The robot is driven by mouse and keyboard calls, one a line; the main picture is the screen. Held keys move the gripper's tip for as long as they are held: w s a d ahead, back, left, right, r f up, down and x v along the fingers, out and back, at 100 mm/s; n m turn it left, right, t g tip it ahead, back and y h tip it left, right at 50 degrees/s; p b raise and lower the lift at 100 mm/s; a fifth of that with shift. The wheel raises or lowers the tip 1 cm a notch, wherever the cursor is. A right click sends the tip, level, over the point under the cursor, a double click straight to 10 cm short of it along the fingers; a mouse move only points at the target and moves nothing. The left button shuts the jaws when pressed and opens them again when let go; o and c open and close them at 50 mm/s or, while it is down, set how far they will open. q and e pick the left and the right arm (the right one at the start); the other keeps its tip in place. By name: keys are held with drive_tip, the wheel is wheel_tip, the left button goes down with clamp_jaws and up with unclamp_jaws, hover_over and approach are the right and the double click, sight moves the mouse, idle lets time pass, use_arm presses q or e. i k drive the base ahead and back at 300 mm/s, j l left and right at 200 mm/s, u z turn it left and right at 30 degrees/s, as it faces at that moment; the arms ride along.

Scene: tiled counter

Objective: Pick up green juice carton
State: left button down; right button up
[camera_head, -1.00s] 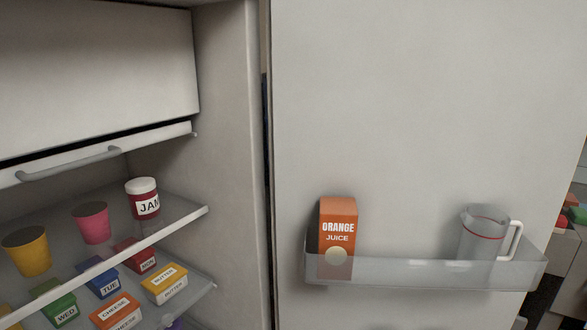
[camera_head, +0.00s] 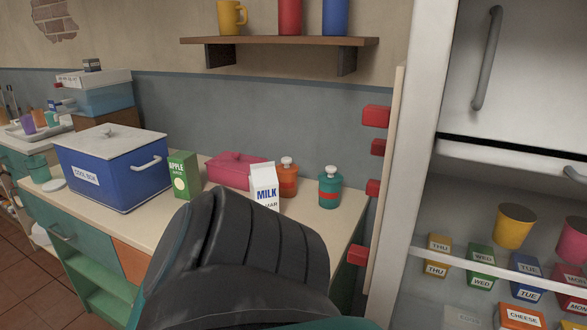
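The green apple juice carton (camera_head: 185,176) stands upright on the counter, between the blue cool box and the pink container. Its label reads "APPLE" and its front faces me. A black and teal link of my own arm fills the lower middle of the view, in front of the counter edge and below the carton. No gripper fingers show, so neither gripper is in view. Nothing is seen touching the carton.
A blue cool box (camera_head: 115,178) stands left of the carton. A pink container (camera_head: 235,169), a milk carton (camera_head: 264,187), an orange bottle (camera_head: 288,180) and a teal bottle (camera_head: 330,188) stand to its right. The fridge with stocked shelves (camera_head: 485,258) is at the right.

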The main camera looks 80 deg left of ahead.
sight(185, 171)
drive_tip(key=u, duration=3.25)
drive_tip(key=j, duration=0.5)
drive_tip(key=i+j, duration=0.2)
drive_tip(key=j, duration=0.25)
drive_tip(key=i+j+u, duration=0.15)
drive_tip(key=j, duration=0.25)
drive_tip(key=i, duration=0.1)
